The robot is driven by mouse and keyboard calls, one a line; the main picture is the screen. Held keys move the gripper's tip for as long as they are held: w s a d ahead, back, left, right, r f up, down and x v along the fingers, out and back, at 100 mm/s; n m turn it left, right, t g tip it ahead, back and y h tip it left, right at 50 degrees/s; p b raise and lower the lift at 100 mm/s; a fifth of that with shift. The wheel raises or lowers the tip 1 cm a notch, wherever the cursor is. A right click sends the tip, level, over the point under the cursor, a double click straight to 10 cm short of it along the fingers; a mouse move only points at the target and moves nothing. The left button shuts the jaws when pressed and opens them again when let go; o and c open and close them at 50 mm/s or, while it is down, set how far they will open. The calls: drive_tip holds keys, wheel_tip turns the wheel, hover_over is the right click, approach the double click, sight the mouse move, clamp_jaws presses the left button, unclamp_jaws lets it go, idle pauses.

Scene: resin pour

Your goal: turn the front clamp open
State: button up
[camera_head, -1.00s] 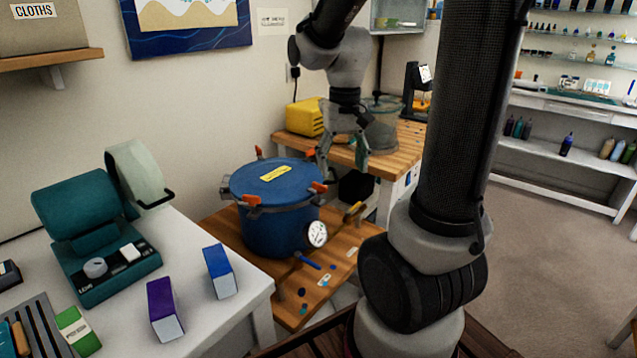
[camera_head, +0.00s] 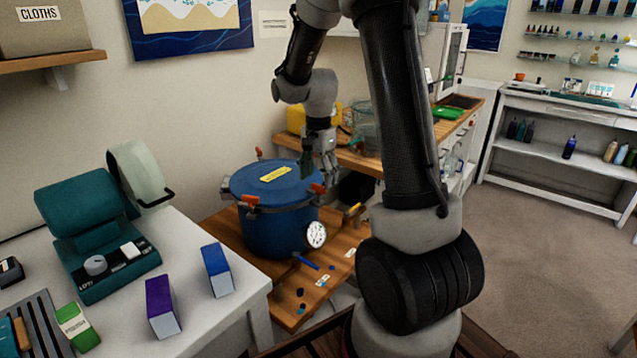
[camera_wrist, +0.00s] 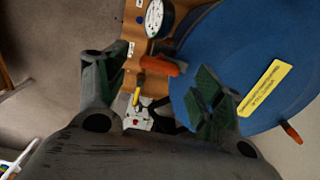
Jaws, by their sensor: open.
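The blue pressure pot (camera_head: 268,222) stands on the wooden bench with its lid on and a yellow label (camera_head: 276,174) on top. Orange-handled clamps sit around the lid rim: one at the right (camera_head: 318,188), one at the near left (camera_head: 250,200), others behind. I cannot tell for sure which is the front clamp. My gripper (camera_head: 319,172) is open, pointing down just above the right clamp. In the wrist view, that clamp's orange handle (camera_wrist: 172,68) shows between the spread fingers (camera_wrist: 150,82), apparently untouched. Another orange handle (camera_wrist: 292,132) is at the lid's far edge.
A round gauge (camera_head: 316,235) sticks out on the pot's near side. A yellow-handled tool (camera_head: 353,210) lies right of the pot. At left, a white table holds a teal machine (camera_head: 95,235) and purple (camera_head: 162,308) and blue boxes (camera_head: 218,270). Open floor lies to the right.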

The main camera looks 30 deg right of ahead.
sight(317, 190)
drive_tip(key=shift+f, duration=1.2)
drive_tip(key=shift+c, duration=0.4)
drive_tip(key=c, duration=0.9)
drive_tip(key=shift+c, duration=0.2)
